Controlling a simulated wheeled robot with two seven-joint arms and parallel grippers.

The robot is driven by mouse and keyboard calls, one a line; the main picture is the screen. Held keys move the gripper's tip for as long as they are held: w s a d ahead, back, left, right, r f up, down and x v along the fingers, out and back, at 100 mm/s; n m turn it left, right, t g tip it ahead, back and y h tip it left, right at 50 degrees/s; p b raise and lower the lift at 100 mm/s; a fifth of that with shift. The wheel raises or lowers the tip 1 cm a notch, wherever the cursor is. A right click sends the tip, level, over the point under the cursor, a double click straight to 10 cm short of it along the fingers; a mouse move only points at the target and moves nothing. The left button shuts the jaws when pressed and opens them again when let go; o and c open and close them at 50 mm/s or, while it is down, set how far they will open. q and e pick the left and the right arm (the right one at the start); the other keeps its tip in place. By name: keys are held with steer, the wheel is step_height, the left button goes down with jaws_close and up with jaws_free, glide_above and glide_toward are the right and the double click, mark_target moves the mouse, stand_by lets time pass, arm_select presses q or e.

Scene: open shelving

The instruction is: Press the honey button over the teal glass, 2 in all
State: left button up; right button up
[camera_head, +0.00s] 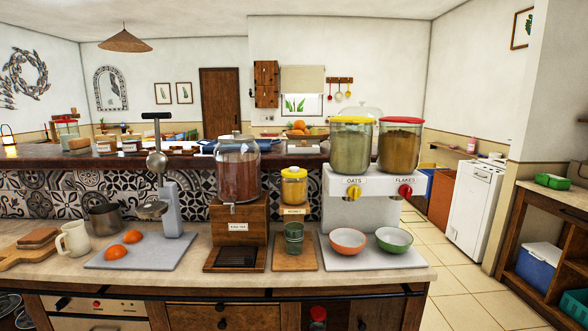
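A small honey jar (294,189) with a yellow lid stands on a wooden holder on the counter, between the large brown-filled dispenser and the white cereal dispenser. A small label (293,211) sits on the holder below the jar; its lettering is too small to read surely. The teal glass (294,238) stands upright on the wooden base board (294,264), directly below the jar. I cannot make out a separate button, or whether anything is in the glass. Neither of my grippers shows in the head view.
Left of the glass stands the wooden-based dispenser (237,235). On the right, an orange bowl (347,241) and a green bowl (393,239) sit under the oats and flakes jars. A juicer (168,205), orange halves (117,251) and a mug (73,239) are at left. The counter's front strip is clear.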

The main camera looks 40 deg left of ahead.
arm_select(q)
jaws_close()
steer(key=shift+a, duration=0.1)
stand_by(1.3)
